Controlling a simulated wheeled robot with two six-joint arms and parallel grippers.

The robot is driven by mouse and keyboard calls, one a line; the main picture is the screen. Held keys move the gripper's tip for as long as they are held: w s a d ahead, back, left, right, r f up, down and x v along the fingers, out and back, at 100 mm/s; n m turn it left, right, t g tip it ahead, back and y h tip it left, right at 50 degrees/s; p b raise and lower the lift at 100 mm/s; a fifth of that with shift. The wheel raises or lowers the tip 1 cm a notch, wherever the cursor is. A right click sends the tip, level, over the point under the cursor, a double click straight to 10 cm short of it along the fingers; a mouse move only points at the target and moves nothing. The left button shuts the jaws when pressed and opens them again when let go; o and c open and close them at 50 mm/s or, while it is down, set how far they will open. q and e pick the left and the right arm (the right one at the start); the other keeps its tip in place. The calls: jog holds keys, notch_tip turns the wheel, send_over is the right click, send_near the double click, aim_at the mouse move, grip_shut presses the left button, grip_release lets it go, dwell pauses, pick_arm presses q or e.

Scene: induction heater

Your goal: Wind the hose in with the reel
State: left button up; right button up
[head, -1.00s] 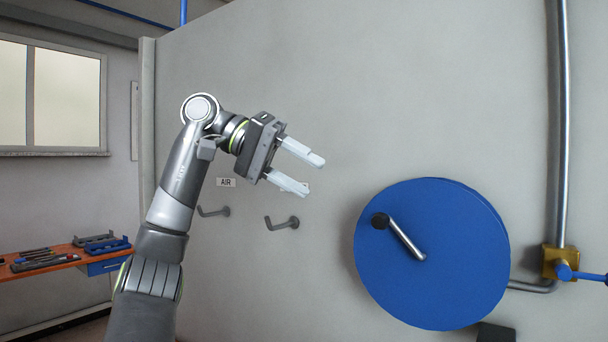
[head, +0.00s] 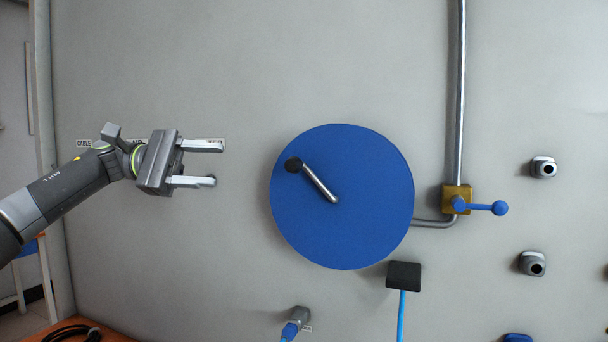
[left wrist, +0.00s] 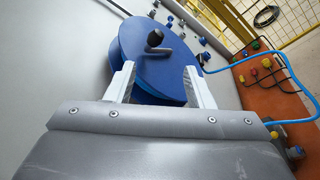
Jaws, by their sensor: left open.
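The blue reel (head: 350,225) is a large round drum on the grey wall, with a metal crank (head: 320,184) and a dark knob (head: 294,165) on its face. The blue hose (head: 402,315) hangs from a dark block (head: 403,276) below the reel. My left gripper (head: 212,164) is open and empty, left of the reel and apart from it, its fingers pointing right toward it. In the left wrist view, the reel (left wrist: 150,75) and its knob (left wrist: 155,37) show beyond the two spread fingers, and the hose (left wrist: 240,62) runs off to the right. My right gripper is out of view.
A brass valve (head: 456,199) with a blue lever and a vertical pipe (head: 457,90) are right of the reel. Wall fittings (head: 532,263) are farther right. A hose connector (head: 296,322) sits below. The left wrist view shows an orange bench (left wrist: 270,90) with several fittings and a yellow fence (left wrist: 290,30).

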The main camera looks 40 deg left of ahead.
pick_arm(q)
jog(key=p, duration=0.5)
send_near(303, 166)
jog(key=shift+n, duration=0.4)
jog(key=p+x, duration=0.7)
jog(key=p, duration=0.5)
jog(key=shift+w+d+r+p, duration=0.15)
jog(key=shift+d+r+p, duration=0.05)
jog(key=shift+d+p, duration=0.1)
jog(key=shift+f+p+x, duration=0.2)
jog(key=shift+p+x, duration=0.6)
jog(key=shift+x, duration=0.5)
jog(key=shift+c, duration=0.5)
grip_shut()
